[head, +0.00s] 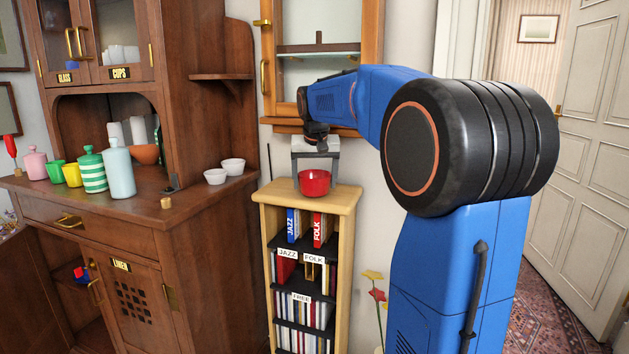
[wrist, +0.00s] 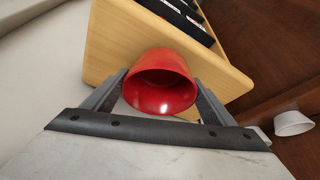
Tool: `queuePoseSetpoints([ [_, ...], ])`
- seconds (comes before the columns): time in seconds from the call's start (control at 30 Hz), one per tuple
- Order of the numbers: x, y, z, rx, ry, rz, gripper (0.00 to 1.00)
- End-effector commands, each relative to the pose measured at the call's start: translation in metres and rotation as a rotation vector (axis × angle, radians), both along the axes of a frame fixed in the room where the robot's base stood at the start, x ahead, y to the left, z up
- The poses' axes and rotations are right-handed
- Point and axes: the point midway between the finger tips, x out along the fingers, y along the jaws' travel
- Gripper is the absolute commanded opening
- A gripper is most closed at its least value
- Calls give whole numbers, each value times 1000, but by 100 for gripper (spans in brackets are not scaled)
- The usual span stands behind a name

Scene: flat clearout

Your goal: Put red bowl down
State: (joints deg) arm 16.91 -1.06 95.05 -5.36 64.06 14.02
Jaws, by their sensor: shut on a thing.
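The red bowl (head: 314,183) is at the top of the small light-wood shelf (head: 336,201) in the head view. My gripper (head: 315,168) is above and behind it, with its fingers on the bowl. In the wrist view the red bowl (wrist: 161,82) sits between the two fingers of my gripper (wrist: 162,90), and its inside faces the camera. The shelf top (wrist: 110,45) lies beyond the bowl. I cannot tell whether the bowl touches the shelf top.
The brown cabinet (head: 185,215) stands left of the shelf, with two white bowls (head: 224,171), a striped green jar (head: 91,170) and several cups on its counter. A wall cabinet (head: 318,60) hangs behind my arm. An open door (head: 600,160) is at the right.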

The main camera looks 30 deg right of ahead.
Motion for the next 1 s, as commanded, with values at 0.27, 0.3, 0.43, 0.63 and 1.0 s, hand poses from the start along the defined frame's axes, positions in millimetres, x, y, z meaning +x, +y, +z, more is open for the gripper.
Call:
queuePoseSetpoints([
  [0.27,9,-5,-2,0,-1,0,48],
  [0.3,9,-5,-2,0,-1,0,48],
  [0.43,8,-5,-4,0,0,0,48],
  [0.63,8,-5,-5,0,1,0,97],
  [1.0,7,-4,4,0,-3,-1,97],
])
